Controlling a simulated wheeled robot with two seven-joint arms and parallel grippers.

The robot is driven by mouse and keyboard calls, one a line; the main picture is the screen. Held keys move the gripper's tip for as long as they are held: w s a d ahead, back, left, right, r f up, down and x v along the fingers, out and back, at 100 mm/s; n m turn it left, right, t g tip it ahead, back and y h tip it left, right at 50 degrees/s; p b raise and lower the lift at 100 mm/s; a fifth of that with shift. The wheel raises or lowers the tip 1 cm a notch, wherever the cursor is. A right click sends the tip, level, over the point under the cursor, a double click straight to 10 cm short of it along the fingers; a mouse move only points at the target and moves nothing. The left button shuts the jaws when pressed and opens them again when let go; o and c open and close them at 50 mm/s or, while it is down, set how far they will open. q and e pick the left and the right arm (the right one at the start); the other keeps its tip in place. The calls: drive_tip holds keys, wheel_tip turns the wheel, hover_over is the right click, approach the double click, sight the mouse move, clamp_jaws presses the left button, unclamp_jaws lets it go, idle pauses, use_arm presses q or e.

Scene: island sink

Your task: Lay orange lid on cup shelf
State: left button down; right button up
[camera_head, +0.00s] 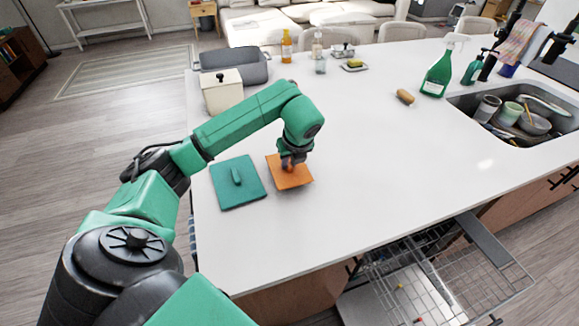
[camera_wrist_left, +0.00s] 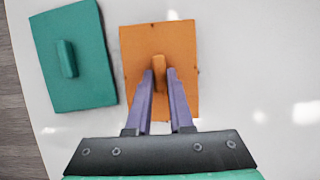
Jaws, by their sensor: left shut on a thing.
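The orange lid (camera_head: 278,178) is a flat square with a small upright handle, over the white island top near its left end. It also shows in the left wrist view (camera_wrist_left: 136,46). My left gripper (camera_head: 291,164) is above the lid, its two fingers shut on the lid's handle (camera_wrist_left: 160,72). I cannot tell whether the lid touches the counter. A teal lid (camera_head: 238,190) with a similar handle lies just left of it, apart from it. The cup shelf cannot be made out for certain; a pulled-out wire rack (camera_head: 455,270) shows below the counter's front edge. My right gripper is out of view.
A cream canister (camera_head: 222,94) and a grey bin (camera_head: 251,70) stand at the back left. A green spray bottle (camera_head: 437,72) and a sponge-like brown item (camera_head: 405,97) are near the sink (camera_head: 477,98), which holds several dishes. The counter's middle is clear.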

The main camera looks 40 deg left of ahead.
sight(290, 167)
use_arm(q)
wheel_tip(290, 167, down, 3)
drive_tip(key=shift+s+r+p, duration=0.1)
drive_tip(key=shift+s+p, duration=0.05)
drive_tip(key=shift+p, duration=0.15)
drive_tip(key=shift+w+f, duration=0.2)
drive_tip(key=shift+f, duration=0.05)
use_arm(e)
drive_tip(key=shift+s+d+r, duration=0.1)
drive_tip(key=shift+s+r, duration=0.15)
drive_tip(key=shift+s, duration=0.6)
use_arm(q)
drive_tip(key=c, duration=0.8)
unclamp_jaws()
drive_tip(key=shift+s, duration=0.1)
drive_tip(key=shift+r, duration=0.2)
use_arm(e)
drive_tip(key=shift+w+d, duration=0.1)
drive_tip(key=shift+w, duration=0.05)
